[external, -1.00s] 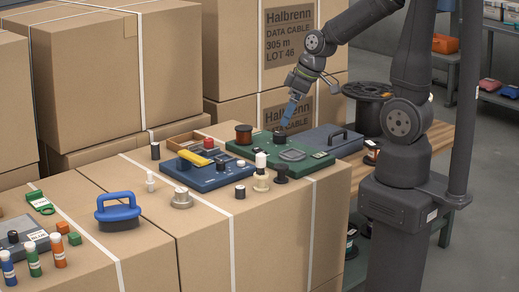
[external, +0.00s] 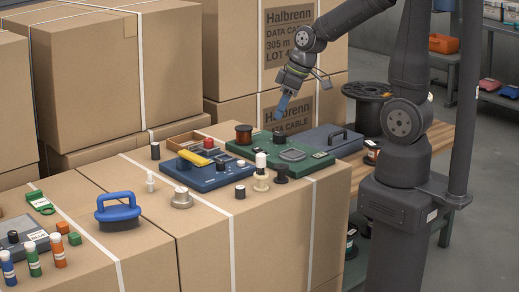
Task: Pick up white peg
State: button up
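A small white peg-shaped piece (external: 150,183) stands upright on the cardboard boxes, left of the blue case. A white cylinder (external: 261,160) stands upright on a cream spool (external: 261,181) at the front of the green case. I cannot tell from this view which of them is the white peg.
The blue case (external: 212,178) with a yellow handle and the green case (external: 300,163) lie side by side. A copper spool (external: 243,134), a black spool (external: 281,174) and a grey flanged piece (external: 181,199) stand around them. A blue-handled block (external: 118,212) is front left.

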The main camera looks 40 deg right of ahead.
jog(key=w+a+r+n+g, duration=0.25)
jog(key=w+a+n, duration=0.25)
jog(key=w+a, duration=0.85)
jog(key=n+h, duration=0.3)
jog(key=n, duration=0.2)
send_over(149, 172)
notch_tip(149, 172, down, 2)
jog(key=f, duration=0.1)
jog(key=shift+g, duration=0.45)
notch_tip(149, 172, down, 11)
jog(key=shift+s+d, duration=0.1)
jog(key=shift+s, duration=0.05)
jog(key=shift+f, duration=2.75)
jog(key=c, duration=0.9)
